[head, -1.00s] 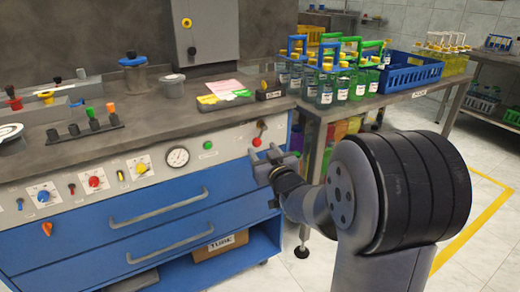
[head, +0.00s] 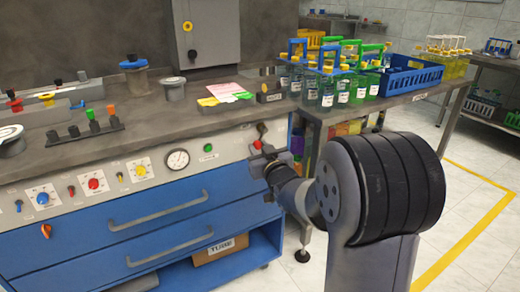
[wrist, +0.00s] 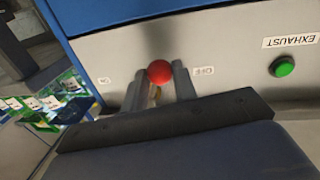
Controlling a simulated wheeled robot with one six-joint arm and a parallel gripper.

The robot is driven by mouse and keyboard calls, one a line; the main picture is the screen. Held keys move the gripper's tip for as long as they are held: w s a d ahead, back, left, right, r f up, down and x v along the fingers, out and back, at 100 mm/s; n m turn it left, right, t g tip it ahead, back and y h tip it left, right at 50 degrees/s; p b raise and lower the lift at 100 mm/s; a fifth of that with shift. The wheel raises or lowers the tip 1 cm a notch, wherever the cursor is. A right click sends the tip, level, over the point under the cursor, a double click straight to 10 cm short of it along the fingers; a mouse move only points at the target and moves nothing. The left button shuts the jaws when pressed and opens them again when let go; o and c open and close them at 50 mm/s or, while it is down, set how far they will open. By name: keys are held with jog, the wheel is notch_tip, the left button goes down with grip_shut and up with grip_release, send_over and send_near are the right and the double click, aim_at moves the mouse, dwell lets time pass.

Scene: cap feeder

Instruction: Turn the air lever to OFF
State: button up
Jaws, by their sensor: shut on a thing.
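The air lever is a red ball knob (wrist: 159,72) on a short stem on the grey panel. In the wrist view it sits between the two fingers of my gripper (wrist: 160,85), which is shut on it. An OFF label (wrist: 204,71) is right of the knob and an ON label (wrist: 104,81) is left of it, both seen turned over. In the head view my gripper (head: 264,155) is at the right end of the panel, and part of the red lever (head: 258,144) shows above it.
A green button (wrist: 283,67) under an EXHAUST label (wrist: 288,41) is beside the lever. The head view shows a pressure gauge (head: 177,159), drawer handles (head: 160,210) and a bench with bottle carriers and a blue crate (head: 412,75) at right.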

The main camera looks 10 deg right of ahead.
jog(key=c, duration=0.3)
jog(key=shift+s+a+r+m+p, duration=0.1)
jog(key=shift+a+r+m+p, duration=0.35)
jog(key=shift+m+p, duration=0.4)
jog(key=shift+r+m+g, duration=0.1)
jog(key=shift+m+g, duration=0.2)
jog(key=shift+m, duration=0.45)
jog(key=o, duration=1)
jog(key=shift+s, duration=0.1)
jog(key=shift+c, duration=0.2)
jog(key=shift+s, duration=0.1)
